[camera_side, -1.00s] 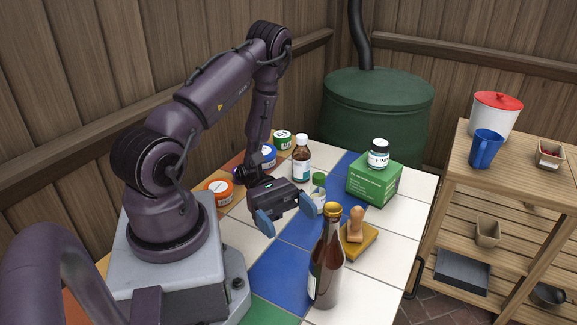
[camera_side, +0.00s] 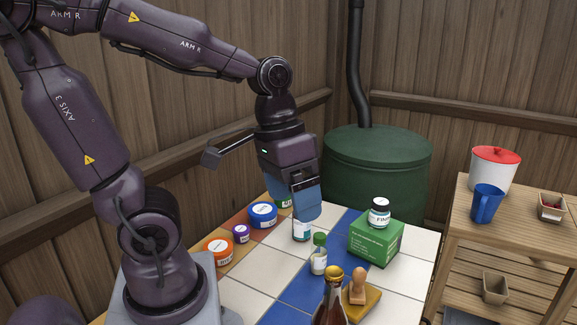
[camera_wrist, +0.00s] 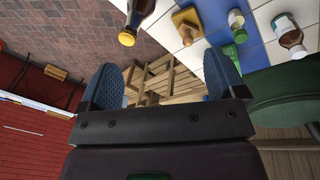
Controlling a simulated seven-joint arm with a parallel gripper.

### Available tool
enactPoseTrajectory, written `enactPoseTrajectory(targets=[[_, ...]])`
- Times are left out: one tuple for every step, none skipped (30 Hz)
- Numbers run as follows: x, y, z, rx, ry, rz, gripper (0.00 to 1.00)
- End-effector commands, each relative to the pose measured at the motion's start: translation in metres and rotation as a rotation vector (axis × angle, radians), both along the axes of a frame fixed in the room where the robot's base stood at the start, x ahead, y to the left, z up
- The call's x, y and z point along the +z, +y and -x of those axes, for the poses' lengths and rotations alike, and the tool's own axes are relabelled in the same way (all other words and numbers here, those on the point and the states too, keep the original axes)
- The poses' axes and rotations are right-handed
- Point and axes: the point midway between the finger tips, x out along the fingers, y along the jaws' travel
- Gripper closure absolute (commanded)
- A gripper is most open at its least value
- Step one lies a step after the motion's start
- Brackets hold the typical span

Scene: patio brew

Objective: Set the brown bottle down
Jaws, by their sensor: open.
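A tall brown bottle with a gold cap (camera_side: 331,303) stands upright at the front, cut off by the lower picture edge. In the wrist view it (camera_wrist: 139,12) is at the top. In the wrist view this white-capped bottle (camera_wrist: 290,38) is at upper right. I cannot tell which bottle the task names. My gripper (camera_side: 291,210) is raised over the back of the table. In the wrist view its blue jaws (camera_wrist: 163,88) are apart with nothing between them.
A green-capped bottle (camera_side: 319,258), a wooden stamp on a yellow pad (camera_side: 359,303) and a green box (camera_side: 376,240) bearing a jar (camera_side: 380,212) stand close by. Orange (camera_side: 218,253), purple (camera_side: 241,234) and blue (camera_side: 263,215) lidded tubs line the left.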

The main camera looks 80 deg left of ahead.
Motion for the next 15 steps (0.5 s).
enactPoseTrajectory(targets=[[0.012, -0.002, 0.002, -0.041, -0.092, -0.049, 0.11], [0.018, -0.003, 0.002, -0.060, -0.135, -0.075, 0.11], [0.025, -0.003, 0.003, -0.082, -0.190, -0.105, 0.11], [0.029, -0.003, 0.004, -0.097, -0.224, -0.126, 0.11], [0.034, -0.004, 0.004, -0.109, -0.257, -0.142, 0.11], [0.038, -0.004, 0.005, -0.123, -0.292, -0.160, 0.11], [0.041, -0.004, 0.006, -0.130, -0.311, -0.171, 0.11], [0.043, -0.004, 0.006, -0.135, -0.328, -0.180, 0.11], [0.045, -0.004, 0.006, -0.141, -0.344, -0.188, 0.11], [0.046, -0.004, 0.006, -0.143, -0.352, -0.191, 0.11], [0.046, -0.004, 0.006, -0.145, -0.357, -0.194, 0.11], [0.047, -0.004, 0.006, -0.146, -0.359, -0.196, 0.11], [0.047, -0.004, 0.006, -0.146, -0.360, -0.196, 0.11], [0.047, -0.004, 0.006, -0.146, -0.359, -0.196, 0.11], [0.047, -0.004, 0.006, -0.145, -0.358, -0.195, 0.11]])
